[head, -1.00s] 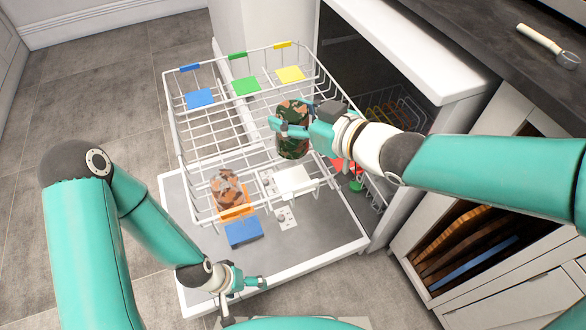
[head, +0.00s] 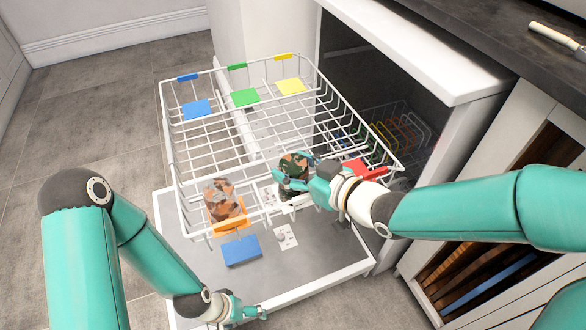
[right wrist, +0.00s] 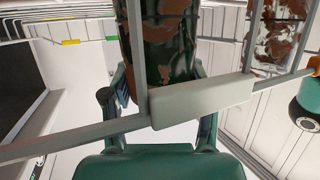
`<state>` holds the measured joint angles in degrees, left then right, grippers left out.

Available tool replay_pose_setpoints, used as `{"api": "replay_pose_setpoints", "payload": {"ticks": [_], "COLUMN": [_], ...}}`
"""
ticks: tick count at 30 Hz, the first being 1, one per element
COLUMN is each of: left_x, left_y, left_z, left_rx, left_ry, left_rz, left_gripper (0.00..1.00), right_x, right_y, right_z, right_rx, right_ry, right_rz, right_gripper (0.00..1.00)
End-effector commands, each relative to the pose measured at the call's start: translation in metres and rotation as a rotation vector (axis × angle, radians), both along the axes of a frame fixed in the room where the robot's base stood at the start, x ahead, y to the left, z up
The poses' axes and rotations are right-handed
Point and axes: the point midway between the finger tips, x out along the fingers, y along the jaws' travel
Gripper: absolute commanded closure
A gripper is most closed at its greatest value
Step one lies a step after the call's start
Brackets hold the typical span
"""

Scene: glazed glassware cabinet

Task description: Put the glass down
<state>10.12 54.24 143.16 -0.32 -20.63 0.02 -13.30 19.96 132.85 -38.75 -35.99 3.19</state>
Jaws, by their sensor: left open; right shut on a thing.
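A glass with a green and brown camouflage pattern (head: 293,162) is held by my right gripper (head: 292,183), which is shut on it. It stands roughly upright at the front side of the white wire rack (head: 176,150). In the right wrist view the glass (right wrist: 165,50) is between the fingers, with the rack's wires and a pale plate in front. Whether its base touches the rack is hidden. A second glass, orange-brown camouflage (head: 221,198), stands in the rack's front left corner on an orange patch. My left gripper (head: 250,313) is open and empty near the door's front edge.
The rack has blue (head: 197,109), green (head: 245,97) and yellow (head: 291,87) patches at the back and a red patch (head: 366,168) at right. The open dishwasher door (head: 330,262) lies below. The rack's middle is free.

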Motion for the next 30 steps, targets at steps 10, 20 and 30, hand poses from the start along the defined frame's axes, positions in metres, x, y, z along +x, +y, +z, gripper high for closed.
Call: {"api": "replay_pose_setpoints", "payload": {"ticks": [10,20,30], "left_x": [0.0,0.0,0.0], "left_y": [0.0,0.0,0.0], "left_z": [-0.001,-0.001,0.009], "left_rx": [0.0,0.0,0.0], "left_ry": [0.0,0.0,0.0], "left_rz": [0.0,0.0,0.0], "left_gripper": [0.11,0.11,0.11], "right_x": [0.0,0.0,-0.017], "right_y": [0.0,0.0,-0.019], "right_z": [-0.001,-0.001,0.012], "right_rx": [0.0,0.0,0.0], "right_ry": [0.0,0.0,0.0], "right_rz": [0.0,0.0,-0.003], "right_gripper": [0.24,0.16,0.16]}}
